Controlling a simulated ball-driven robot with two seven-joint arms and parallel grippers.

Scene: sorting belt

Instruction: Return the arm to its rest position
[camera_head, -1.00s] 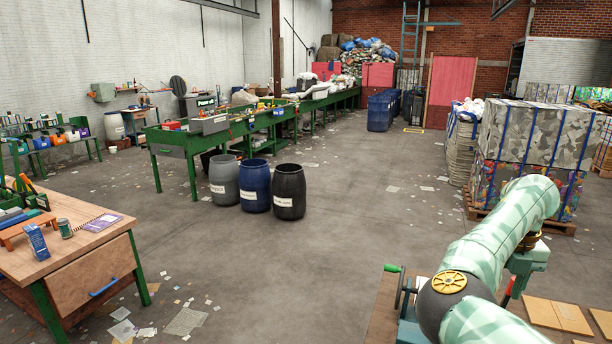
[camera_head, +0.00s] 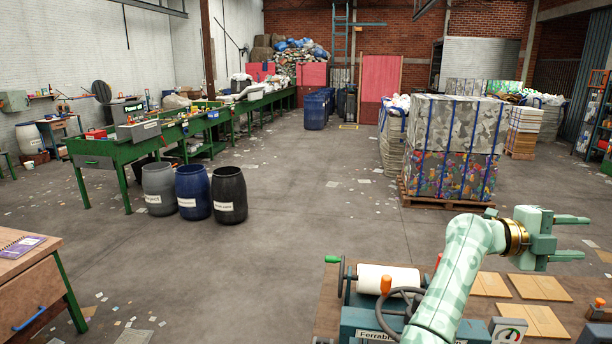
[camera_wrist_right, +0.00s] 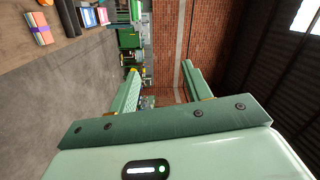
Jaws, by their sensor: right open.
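My right arm (camera_head: 462,275) is pale green and comes in from the bottom of the head view, reaching up and to the right. My right gripper (camera_head: 586,238) is at the right side, above the near workbench. Its two dark green fingers point right and stand apart, with nothing between them. In the right wrist view the gripper (camera_wrist_right: 160,84) also shows open and empty, with brick wall and roof beyond. My left gripper is not in view.
Below my right arm is a workbench with a hand-cranked machine (camera_head: 385,279), flat wooden boards (camera_head: 538,287) and a gauge (camera_head: 507,331). A strapped bale stack (camera_head: 452,150) stands behind. Three barrels (camera_head: 193,192) stand left.

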